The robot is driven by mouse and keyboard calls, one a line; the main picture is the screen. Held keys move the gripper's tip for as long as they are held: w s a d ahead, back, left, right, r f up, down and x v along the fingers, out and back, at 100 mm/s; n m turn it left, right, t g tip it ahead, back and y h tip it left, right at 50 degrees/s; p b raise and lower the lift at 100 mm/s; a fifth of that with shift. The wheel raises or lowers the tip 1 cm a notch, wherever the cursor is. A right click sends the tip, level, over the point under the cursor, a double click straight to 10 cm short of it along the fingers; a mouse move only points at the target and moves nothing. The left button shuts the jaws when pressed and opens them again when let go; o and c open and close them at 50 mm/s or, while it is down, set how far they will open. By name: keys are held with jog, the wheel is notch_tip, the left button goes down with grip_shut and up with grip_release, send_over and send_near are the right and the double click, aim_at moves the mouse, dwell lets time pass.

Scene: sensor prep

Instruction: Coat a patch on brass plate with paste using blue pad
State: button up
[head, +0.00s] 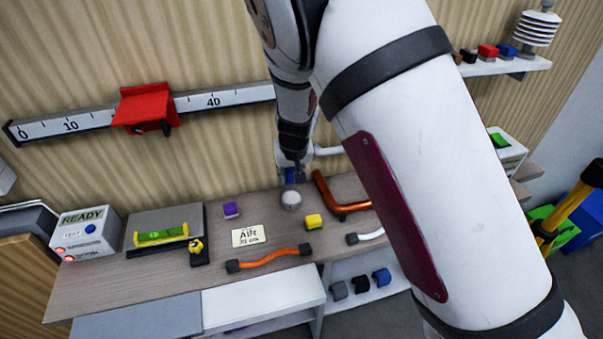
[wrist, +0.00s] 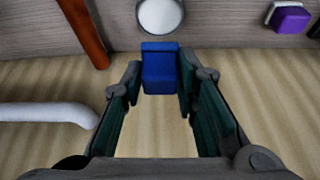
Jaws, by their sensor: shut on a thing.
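My gripper (head: 293,166) is shut on a blue pad (wrist: 160,68), which sits between the two fingertips in the wrist view. In the head view the blue pad (head: 290,175) is a small dark blue block under my gripper, above the back of the bench. A round pale dish or pot (head: 291,200) stands on the bench just in front of the pad. It also shows in the wrist view (wrist: 160,15), just beyond the pad; whether it holds paste I cannot tell. I cannot make out a brass plate for certain; my arm hides the bench's right part.
A READY box (head: 85,232) and a green level (head: 160,236) stand left.

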aim_at(290, 194)
jog(key=shift+w+f+b, duration=0.1)
jog(key=shift+f+b, duration=0.25)
jog(key=shift+f, duration=0.15)
notch_tip(290, 194, down, 3)
jog(key=b, duration=0.2)
jog(key=shift+w+f+b, duration=0.1)
jog(key=shift+f+b, duration=0.1)
jog(key=shift+b, duration=0.1)
jog(key=shift+f+b, duration=0.65)
jog(key=shift+f, duration=0.2)
jog(key=shift+s+f, duration=0.2)
jog(key=shift+f, duration=0.2)
dwell(0.8)
jog(key=shift+r, duration=0.1)
jog(key=shift+r+p, duration=2.4)
jog(key=shift+r, duration=1.05)
